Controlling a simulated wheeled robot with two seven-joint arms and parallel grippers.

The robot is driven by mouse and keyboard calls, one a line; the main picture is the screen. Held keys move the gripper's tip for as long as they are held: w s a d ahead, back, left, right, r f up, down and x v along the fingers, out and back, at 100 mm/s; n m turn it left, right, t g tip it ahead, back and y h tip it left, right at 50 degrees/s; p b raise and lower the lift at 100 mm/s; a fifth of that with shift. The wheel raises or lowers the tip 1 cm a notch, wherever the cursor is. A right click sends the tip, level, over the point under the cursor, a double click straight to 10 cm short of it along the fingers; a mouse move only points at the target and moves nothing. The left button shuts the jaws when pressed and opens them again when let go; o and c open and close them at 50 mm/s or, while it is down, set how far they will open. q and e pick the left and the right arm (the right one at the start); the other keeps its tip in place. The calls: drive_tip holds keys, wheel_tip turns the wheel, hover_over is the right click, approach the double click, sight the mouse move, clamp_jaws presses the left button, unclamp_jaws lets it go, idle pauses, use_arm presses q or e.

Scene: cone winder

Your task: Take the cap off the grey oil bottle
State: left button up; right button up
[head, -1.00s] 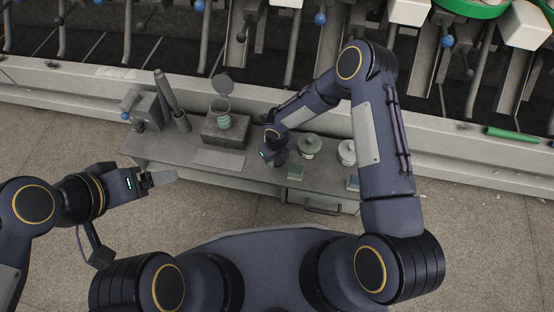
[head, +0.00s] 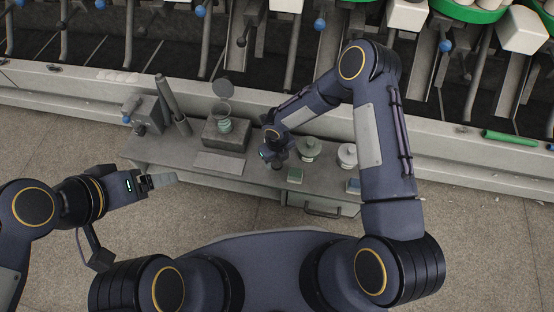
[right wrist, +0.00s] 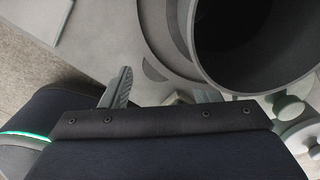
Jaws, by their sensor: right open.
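My right gripper (head: 277,163) is low over the grey bench, pointing down. In the right wrist view its two fingers (right wrist: 163,84) stand apart with nothing between them. A large hollow grey cylinder (right wrist: 180,22) with a dark inside is close beyond the fingers in that view; I cannot tell what it is.
The bench (head: 262,178) carries a dark box (head: 226,138) with a green-ringed piece and a round plate above. A green-grey spool (head: 309,148), a white spool (head: 347,155) and a small green block (head: 295,175) stand right of my right gripper. The winder's rail (head: 250,97) runs behind.

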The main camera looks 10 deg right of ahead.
wheel_tip(320, 180, up, 10)
drive_tip(key=p, duration=0.4)
wheel_tip(320, 180, up, 11)
drive_tip(key=m, duration=0.8)
hover_over(277, 163)
drive_tip(key=d, duration=0.7)
drive_tip(key=s+d+r+m+t, duration=0.1)
drive_tip(key=s+d+r+m, duration=0.2)
drive_tip(key=r+m, duration=0.3)
drive_tip(key=s+d+r+m+t, duration=0.1)
drive_tip(key=s+d+r+m, duration=0.1)
drive_tip(key=d+r+m, duration=0.3)
drive_tip(key=s+r+m+t+y, duration=0.2)
drive_tip(key=s+r+m, duration=0.3)
drive_tip(key=s+m, duration=0.55)
drive_tip(key=s+r+m+t+y, duration=0.2)
drive_tip(key=s+r+m, duration=0.4)
drive_tip(key=m, duration=0.7)
wheel_tip(277, 163, up, 29)
drive_tip(key=s+p, duration=0.1)
drive_tip(key=p, duration=2.8)
drive_tip(key=shift+s+p, duration=0.25)
drive_tip(key=shift+p, duration=0.1)
drive_tip(key=shift+m, duration=0.25)
